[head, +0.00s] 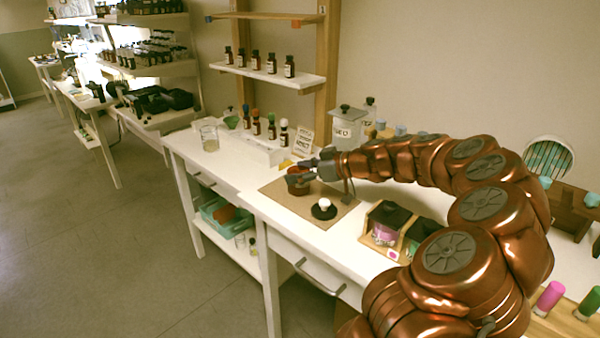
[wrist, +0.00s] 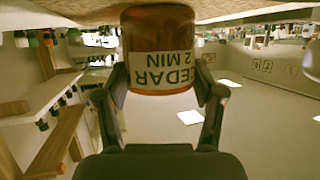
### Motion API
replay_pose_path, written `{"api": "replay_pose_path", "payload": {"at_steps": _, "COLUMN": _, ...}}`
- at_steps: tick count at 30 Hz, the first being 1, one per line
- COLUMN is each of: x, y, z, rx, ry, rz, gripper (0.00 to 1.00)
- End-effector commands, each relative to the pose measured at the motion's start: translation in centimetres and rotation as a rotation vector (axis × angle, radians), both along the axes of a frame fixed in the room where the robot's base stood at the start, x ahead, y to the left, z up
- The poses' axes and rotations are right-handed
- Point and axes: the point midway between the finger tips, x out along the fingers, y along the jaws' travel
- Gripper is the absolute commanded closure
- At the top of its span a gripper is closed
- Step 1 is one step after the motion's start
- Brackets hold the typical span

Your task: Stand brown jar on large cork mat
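The brown jar (head: 298,183) is upright at the far-left part of the large cork mat (head: 285,202). In the wrist view, which is upside down, the jar (wrist: 158,38) has a white label reading CEDAR 2 MIN. My gripper (head: 310,172) reaches it from the right; in the wrist view the fingers (wrist: 160,85) lie against both sides of the jar. The cork surface (wrist: 65,14) shows at the jar's base; I cannot tell whether the base touches it or hovers just above.
A white-topped stopper on a black disc (head: 324,209) stands on the mat's near right part. A white bottle rack (head: 252,148) and a glass beaker (head: 209,135) are behind to the left. A wooden box (head: 384,232) is to the right. The mat's near left is clear.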

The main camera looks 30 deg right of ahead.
Motion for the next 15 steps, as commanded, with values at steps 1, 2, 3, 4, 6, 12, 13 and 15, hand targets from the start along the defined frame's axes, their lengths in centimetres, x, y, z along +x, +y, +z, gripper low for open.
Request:
{"api": "replay_pose_path", "payload": {"at_steps": 1, "x": 0.0, "y": 0.0, "z": 0.02, "rx": 0.0, "ry": 0.0, "rz": 0.0, "gripper": 0.24}}
{"api": "replay_pose_path", "payload": {"at_steps": 2, "x": 0.0, "y": 0.0, "z": 0.02, "rx": 0.0, "ry": 0.0, "rz": 0.0, "gripper": 0.21}}
{"api": "replay_pose_path", "payload": {"at_steps": 3, "x": 0.0, "y": 0.0, "z": 0.01, "rx": 0.0, "ry": 0.0, "rz": 0.0, "gripper": 0.17}}
{"api": "replay_pose_path", "payload": {"at_steps": 4, "x": 0.0, "y": 0.0, "z": 0.02, "rx": 0.0, "ry": 0.0, "rz": 0.0, "gripper": 0.15}}
{"api": "replay_pose_path", "payload": {"at_steps": 6, "x": 0.0, "y": 0.0, "z": 0.02, "rx": 0.0, "ry": 0.0, "rz": 0.0, "gripper": 0.15}}
{"api": "replay_pose_path", "payload": {"at_steps": 12, "x": 0.0, "y": 0.0, "z": 0.02, "rx": 0.0, "ry": 0.0, "rz": 0.0, "gripper": 0.15}}
{"api": "replay_pose_path", "payload": {"at_steps": 13, "x": -0.01, "y": 0.0, "z": 0.06, "rx": 0.0, "ry": 0.0, "rz": 0.0, "gripper": 0.15}}
{"api": "replay_pose_path", "payload": {"at_steps": 15, "x": -0.01, "y": -0.02, "z": 0.21, "rx": 0.0, "ry": 0.0, "rz": 0.0, "gripper": 0.15}}
